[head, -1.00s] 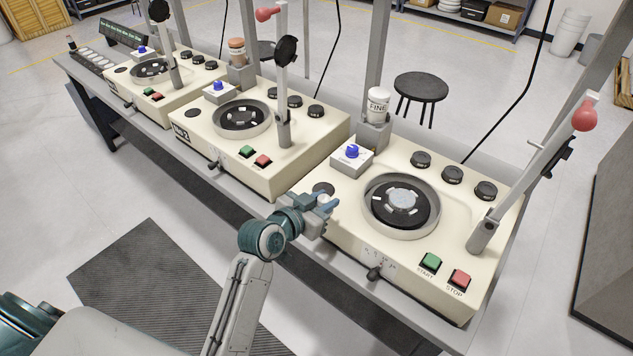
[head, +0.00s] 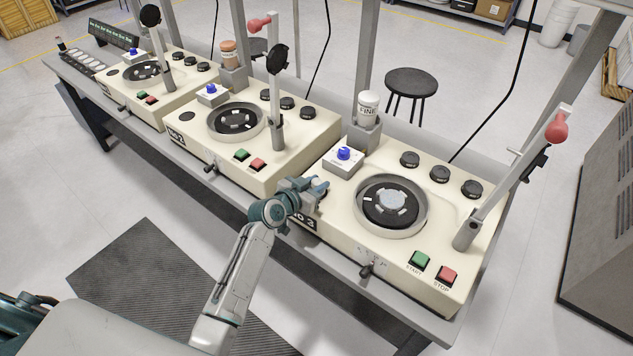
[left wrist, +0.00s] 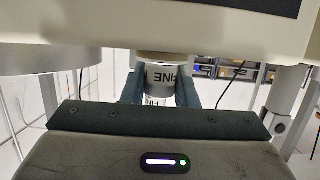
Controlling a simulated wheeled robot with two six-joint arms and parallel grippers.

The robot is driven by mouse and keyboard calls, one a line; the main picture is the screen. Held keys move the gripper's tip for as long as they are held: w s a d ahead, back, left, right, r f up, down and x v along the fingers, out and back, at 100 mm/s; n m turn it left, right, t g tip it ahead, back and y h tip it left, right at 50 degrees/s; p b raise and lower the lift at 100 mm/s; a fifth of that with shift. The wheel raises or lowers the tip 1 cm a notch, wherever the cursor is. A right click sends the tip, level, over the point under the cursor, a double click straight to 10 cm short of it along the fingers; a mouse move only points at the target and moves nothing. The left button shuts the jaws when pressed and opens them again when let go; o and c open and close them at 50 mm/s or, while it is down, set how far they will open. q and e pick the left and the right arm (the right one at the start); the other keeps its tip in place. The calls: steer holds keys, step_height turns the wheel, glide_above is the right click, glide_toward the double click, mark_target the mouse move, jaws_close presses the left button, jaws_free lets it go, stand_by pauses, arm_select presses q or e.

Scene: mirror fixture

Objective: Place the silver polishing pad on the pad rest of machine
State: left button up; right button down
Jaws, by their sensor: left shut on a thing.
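My left gripper (head: 312,187) is at the front left corner of the nearest machine (head: 335,232), marked NO 3, low over its deck. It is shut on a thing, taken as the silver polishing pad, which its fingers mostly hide. In the left wrist view, the gripper (left wrist: 160,90) has a white and grey patch with lettering between its fingers; I cannot tell pad from background there. This machine's dark round pad rest is hidden behind the gripper. My right gripper is not in view.
The blue-knobbed box (head: 342,160) and a white FINE bottle (head: 367,108) stand behind the gripper. A lever arm with a red knob (head: 556,129) rises at the machine's right. Machine two (head: 190,140) is close on the left.

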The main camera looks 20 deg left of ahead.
arm_select(q)
steer(key=shift+f, duration=0.1)
steer(key=o, duration=1)
steer(key=shift+o, duration=0.2)
steer(key=b+v, duration=0.2)
steer(key=v, duration=1)
steer(key=shift+b, duration=0.4)
